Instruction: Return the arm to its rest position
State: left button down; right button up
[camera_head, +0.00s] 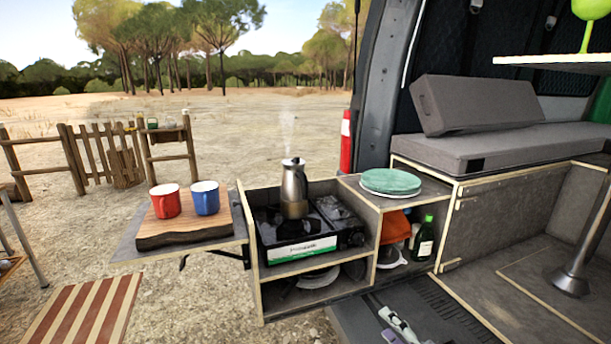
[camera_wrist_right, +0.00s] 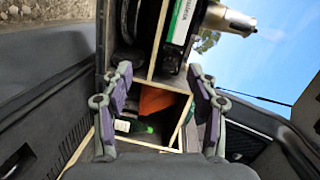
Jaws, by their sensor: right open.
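My right gripper (camera_head: 398,328) shows at the bottom edge of the head view, low over the van's dark floor and in front of the kitchen box; only part of it is in frame. In the right wrist view my right gripper (camera_wrist_right: 160,88) has its two grey fingers with purple pads wide apart, with nothing between them. Beyond the fingers is the box's open compartment with an orange item (camera_wrist_right: 155,100) and a green bottle (camera_wrist_right: 135,127). My left gripper is in neither view.
The wooden kitchen box (camera_head: 358,185) holds a gas stove (camera_head: 298,246) with a steaming moka pot (camera_head: 294,190). Green plates (camera_head: 391,181) lie on its top. Red (camera_head: 166,201) and blue (camera_head: 205,198) mugs stand on a board (camera_head: 185,236) at left. A bench (camera_head: 490,147) is at right.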

jog(key=s+a+f+n+g+h, duration=0.35)
jog(key=s+f+n+g, duration=0.35)
jog(key=s+f+n, duration=0.3)
jog(key=s+d+f+n+g+h, duration=0.15)
jog(key=s+d+g+h, duration=0.45)
jog(key=s, duration=0.6)
jog(key=s+d+f+y+p, duration=0.1)
jog(key=s+d+f+p, duration=0.15)
jog(key=f, duration=0.85)
jog(key=s+d+f+p, duration=0.15)
jog(key=f+p, duration=0.25)
jog(key=f, duration=0.6)
pick_arm(q)
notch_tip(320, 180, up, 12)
jog(key=p, duration=0.5)
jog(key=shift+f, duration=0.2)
pick_arm(e)
jog(key=s+d+f, duration=0.1)
jog(key=s+f, duration=0.4)
jog(key=s, duration=0.3)
jog(key=s+f, duration=0.5)
jog(key=s, duration=0.4)
jog(key=shift+d+f+m+g, duration=0.3)
jog(key=shift+d+f+m, duration=0.05)
